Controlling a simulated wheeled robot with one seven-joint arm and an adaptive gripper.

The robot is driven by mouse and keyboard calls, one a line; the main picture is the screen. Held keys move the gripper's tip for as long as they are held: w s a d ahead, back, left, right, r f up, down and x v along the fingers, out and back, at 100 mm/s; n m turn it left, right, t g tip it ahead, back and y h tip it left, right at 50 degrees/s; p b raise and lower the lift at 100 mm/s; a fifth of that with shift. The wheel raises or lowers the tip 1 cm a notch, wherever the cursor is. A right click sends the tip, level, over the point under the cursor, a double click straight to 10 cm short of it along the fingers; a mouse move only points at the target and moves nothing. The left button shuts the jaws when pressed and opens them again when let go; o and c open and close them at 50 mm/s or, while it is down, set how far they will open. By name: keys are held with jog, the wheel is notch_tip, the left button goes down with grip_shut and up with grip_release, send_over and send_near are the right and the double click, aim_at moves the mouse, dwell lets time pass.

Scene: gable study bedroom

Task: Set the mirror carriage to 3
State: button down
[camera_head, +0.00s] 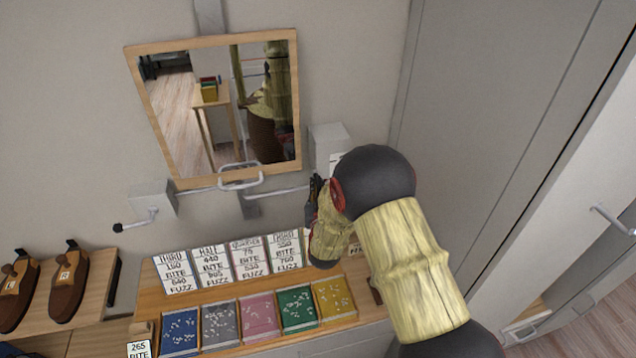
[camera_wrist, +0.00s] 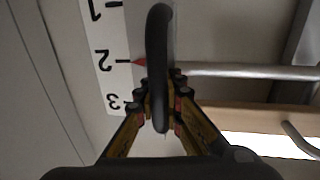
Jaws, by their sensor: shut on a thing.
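The wood-framed mirror (camera_head: 135,90) hangs on the wall in the head view, with a pale looped handle (camera_head: 240,180) at its lower edge and a thin rod running sideways below it. In the wrist view, a white scale (camera_wrist: 112,75) carries the numbers 1, 2 and 3. A red pointer (camera_wrist: 139,62) sits level with the 2. My gripper (camera_wrist: 160,112) is shut on a dark curved handle (camera_wrist: 158,40), in front of the scale and rod. In the head view my gripper (camera_head: 312,195) is at the mirror's lower right, and its fingertips are mostly hidden.
A grey wall box (camera_head: 152,200) with a black-knobbed lever is left of the mirror; another box (camera_head: 328,140) is at right, partly behind my arm. Below, a wooden shelf (camera_head: 160,300) holds cards and coloured trays. Brown shoes (camera_head: 68,285) stand at left. A tall grey panel (camera_head: 470,100) is at right.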

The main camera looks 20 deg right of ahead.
aim_at(317, 158)
dwell(0.5)
notch_tip(317, 158, up, 7)
jog(key=shift+r, duration=0.1)
dwell(0.3)
jog(key=c, duration=2)
grip_release()
jog(key=shift+c, duration=0.2)
jog(key=shift+o, duration=0.2)
jog(key=shift+s, duration=0.1)
jog(key=s+a, duration=0.2)
jog(key=s, duration=0.9)
jog(key=shift+s+a, duration=0.15)
jog(key=shift+s, duration=0.1)
